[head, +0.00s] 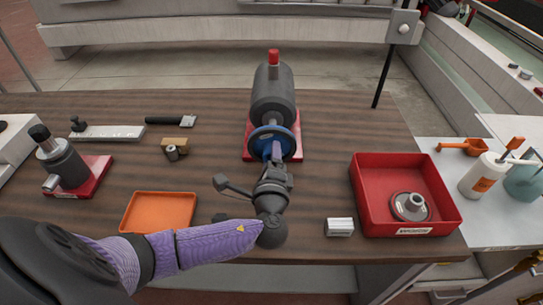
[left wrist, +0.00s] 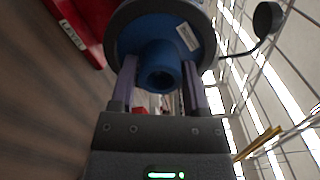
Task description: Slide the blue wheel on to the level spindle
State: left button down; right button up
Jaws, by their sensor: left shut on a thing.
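The blue wheel (head: 289,141) stands on edge in front of the dark grey cylindrical machine (head: 273,95) at the table's middle. In the left wrist view the wheel (left wrist: 190,62) shows a blue hub with a dark bore. My left gripper (head: 274,154) is shut on the hub; its fingers (left wrist: 158,88) lie on either side of it. My right gripper is not in view.
A second machine (head: 62,163) on a red base stands at the left. A red tray (head: 439,216) holds a grey wheel (head: 410,206) at the right. An orange tray (head: 158,211) and a small white block (head: 340,227) lie near the front. Table right of the middle machine is clear.

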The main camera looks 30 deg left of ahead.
pick_arm(q)
jog(key=shift+b+x, duration=0.45)
jog(key=shift+x, duration=0.8)
dwell(0.3)
jog(key=shift+b+x, duration=1.2)
jog(key=shift+x, duration=1.25)
grip_release()
jog(key=p+v, duration=0.1)
jog(key=v, duration=0.9)
